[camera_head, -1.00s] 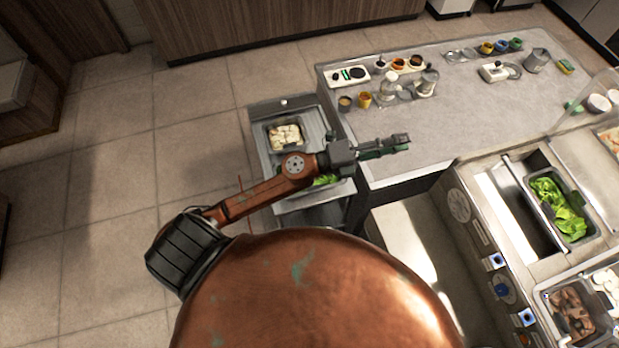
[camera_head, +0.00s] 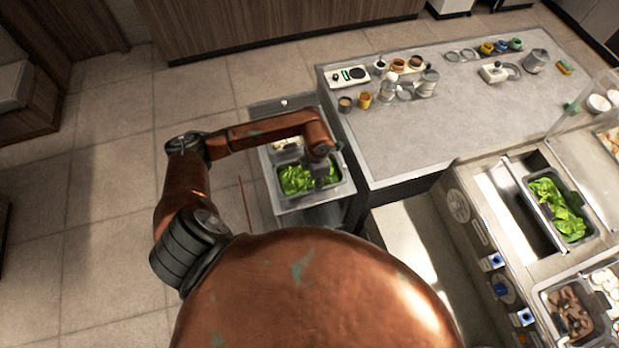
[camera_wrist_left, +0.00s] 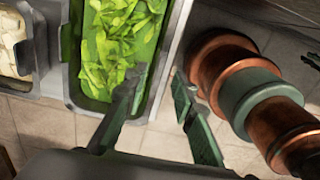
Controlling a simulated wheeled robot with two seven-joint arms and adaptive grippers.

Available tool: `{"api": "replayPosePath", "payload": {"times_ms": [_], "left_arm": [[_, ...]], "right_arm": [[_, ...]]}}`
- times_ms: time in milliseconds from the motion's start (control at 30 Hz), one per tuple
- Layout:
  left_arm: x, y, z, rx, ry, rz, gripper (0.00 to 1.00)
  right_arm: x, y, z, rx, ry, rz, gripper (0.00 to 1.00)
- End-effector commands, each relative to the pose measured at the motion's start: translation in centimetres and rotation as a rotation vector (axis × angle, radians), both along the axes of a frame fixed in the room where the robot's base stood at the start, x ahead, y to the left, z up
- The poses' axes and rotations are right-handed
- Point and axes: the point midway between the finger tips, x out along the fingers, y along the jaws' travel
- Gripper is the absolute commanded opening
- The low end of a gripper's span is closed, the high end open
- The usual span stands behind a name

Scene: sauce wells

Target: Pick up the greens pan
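The greens pan (camera_head: 303,205), a dark-rimmed tray filled with green leaves (camera_head: 297,179), sits in the trolley in the head view. In the left wrist view the pan (camera_wrist_left: 67,62) lies at the upper left, leaves visible. My left gripper (camera_head: 324,180) is over the pan's right part, its tips hard to make out there. In the left wrist view the gripper (camera_wrist_left: 158,92) is open, with one finger over the pan's edge and the other to the right, outside it. Nothing is held between the fingers. Contact with the rim cannot be told. My right gripper is not in view.
A second pan with pale food (camera_wrist_left: 14,45) stands beside the greens pan. The grey counter (camera_head: 450,120) with cups, bottles and a scale stands close right of the trolley. Another leaf-filled pan (camera_head: 556,208) sits in the station at right. Open floor lies left.

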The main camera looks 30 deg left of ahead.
Motion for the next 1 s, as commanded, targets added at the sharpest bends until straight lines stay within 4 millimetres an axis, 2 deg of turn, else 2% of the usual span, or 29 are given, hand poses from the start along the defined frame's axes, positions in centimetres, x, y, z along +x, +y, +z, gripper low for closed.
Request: {"api": "replayPosePath", "payload": {"times_ms": [233,400,667,1000], "left_arm": [[0.1,0.6,-3.0,-0.003,0.004,0.004,0.24],[0.2,0.6,-5.0,-0.004,0.0,0.001,0.24],[0.3,0.6,-5.4,-0.003,-0.002,0.0,0.24],[0.3,0.6,-5.4,-0.003,-0.002,0.0,0.02]], "right_arm": [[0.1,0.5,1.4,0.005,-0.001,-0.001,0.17],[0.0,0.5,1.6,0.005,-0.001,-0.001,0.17],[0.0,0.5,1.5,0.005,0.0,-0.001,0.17],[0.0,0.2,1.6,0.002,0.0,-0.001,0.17]]}}
